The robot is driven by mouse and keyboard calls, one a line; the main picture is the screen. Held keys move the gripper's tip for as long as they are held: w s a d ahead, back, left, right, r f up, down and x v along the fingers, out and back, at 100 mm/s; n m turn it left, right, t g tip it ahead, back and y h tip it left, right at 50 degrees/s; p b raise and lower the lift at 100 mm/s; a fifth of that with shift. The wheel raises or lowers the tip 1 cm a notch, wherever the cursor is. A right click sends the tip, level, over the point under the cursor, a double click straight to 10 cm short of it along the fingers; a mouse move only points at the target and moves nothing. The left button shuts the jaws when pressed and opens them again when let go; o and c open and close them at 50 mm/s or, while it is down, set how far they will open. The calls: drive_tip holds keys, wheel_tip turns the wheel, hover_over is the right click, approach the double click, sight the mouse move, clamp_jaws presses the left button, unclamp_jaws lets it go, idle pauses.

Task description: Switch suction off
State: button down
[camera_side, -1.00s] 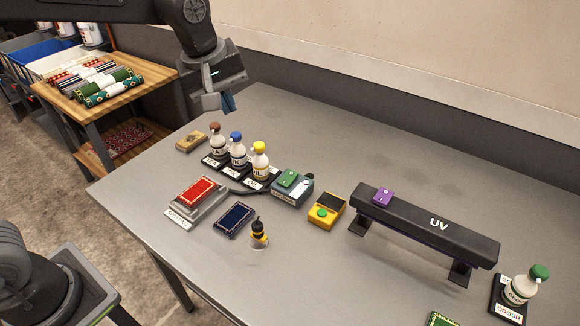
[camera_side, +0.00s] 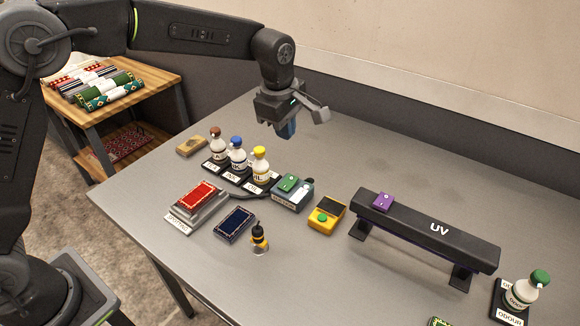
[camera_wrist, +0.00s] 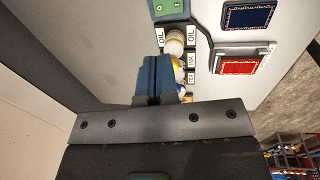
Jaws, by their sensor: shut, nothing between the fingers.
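The suction unit (camera_side: 292,196) is a grey-green box with a green rocker switch (camera_side: 288,183) on its top, joined by a dark hose to the red rug's stand. In the wrist view the green switch (camera_wrist: 170,9) is at the top edge, partly cut off, with marks on its face. My gripper (camera_side: 287,130) is above and behind the suction unit in the side view, well clear of it. Its blue fingers (camera_wrist: 153,80) are together with nothing between them. Which way the switch is tipped is too small to tell.
Bottles with brown, blue and yellow (camera_side: 260,165) caps stand left of the unit.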

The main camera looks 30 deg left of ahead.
sight(288, 182)
drive_tip(key=f, duration=0.4)
drive_tip(key=w+f, duration=0.1)
drive_tip(key=f, duration=0.4)
drive_tip(key=w+f, duration=0.1)
drive_tip(key=f, duration=0.3)
drive_tip(key=shift+w+f, duration=0.1)
drive_tip(key=shift+f, duration=0.3)
drive_tip(key=shift+w+f, duration=0.1)
drive_tip(key=shift+f, duration=0.15)
drive_tip(key=shift+s+r, duration=0.2)
drive_tip(key=shift+s, duration=0.65)
wheel_tip(288, 182, up, 14)
drive_tip(key=s, duration=0.2)
